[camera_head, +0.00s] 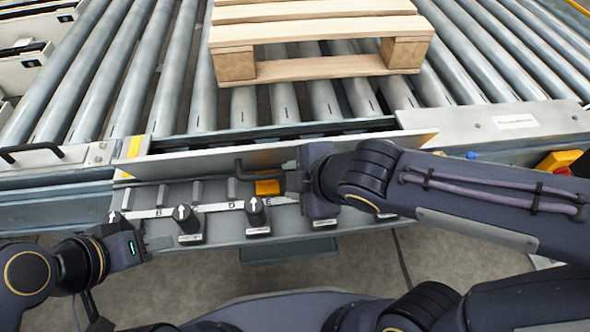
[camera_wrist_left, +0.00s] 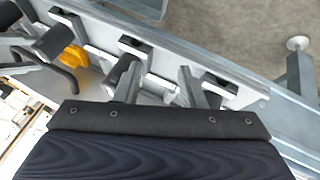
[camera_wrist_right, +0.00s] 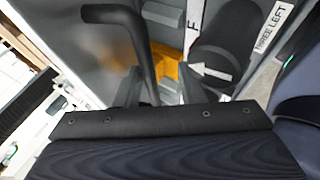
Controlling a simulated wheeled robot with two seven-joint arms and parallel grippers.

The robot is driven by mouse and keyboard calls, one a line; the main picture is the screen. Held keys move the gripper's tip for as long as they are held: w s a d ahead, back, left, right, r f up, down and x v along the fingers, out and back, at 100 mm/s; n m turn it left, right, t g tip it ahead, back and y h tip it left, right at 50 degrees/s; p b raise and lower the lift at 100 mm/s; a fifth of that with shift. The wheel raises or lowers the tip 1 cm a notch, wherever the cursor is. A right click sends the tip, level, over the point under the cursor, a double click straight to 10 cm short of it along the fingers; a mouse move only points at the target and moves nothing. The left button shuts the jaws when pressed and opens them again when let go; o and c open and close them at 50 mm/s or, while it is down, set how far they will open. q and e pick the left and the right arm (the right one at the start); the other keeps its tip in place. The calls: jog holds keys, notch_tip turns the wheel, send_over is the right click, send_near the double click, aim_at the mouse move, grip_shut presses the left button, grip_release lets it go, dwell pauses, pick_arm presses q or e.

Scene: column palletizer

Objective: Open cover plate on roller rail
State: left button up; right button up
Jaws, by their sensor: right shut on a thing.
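The cover plate (camera_head: 215,160) is a long light-grey strip along the front roller rail. It looks tilted up, with the lever panel (camera_head: 220,229) showing in front of it. A black bent handle (camera_head: 246,173) sits at its middle; it also shows in the right wrist view (camera_wrist_right: 140,45). My right gripper (camera_head: 291,181) is shut on this handle; its fingertips are partly hidden by the arm. My left gripper (camera_head: 146,240) is at the left end of the panel, beside the leftmost levers. It looks open and empty, with its fingers apart in the left wrist view (camera_wrist_left: 155,88).
Several black levers (camera_head: 257,215) with white arrows stand on the panel. An orange part (camera_head: 267,187) sits just below the handle. A wooden pallet (camera_head: 320,40) rests on the rollers (camera_head: 120,75) behind. A red and yellow button box (camera_head: 560,160) is at the far right.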

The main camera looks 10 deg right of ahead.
jog(key=shift+o, duration=1.4)
jog(key=shift+s+f, duration=0.35)
jog(key=shift+f, duration=0.2)
jog(key=shift+d+r, duration=0.1)
jog(key=shift+r, duration=0.2)
jog(key=p+v, duration=0.5)
jog(key=v, duration=0.2)
jog(key=shift+r, duration=0.3)
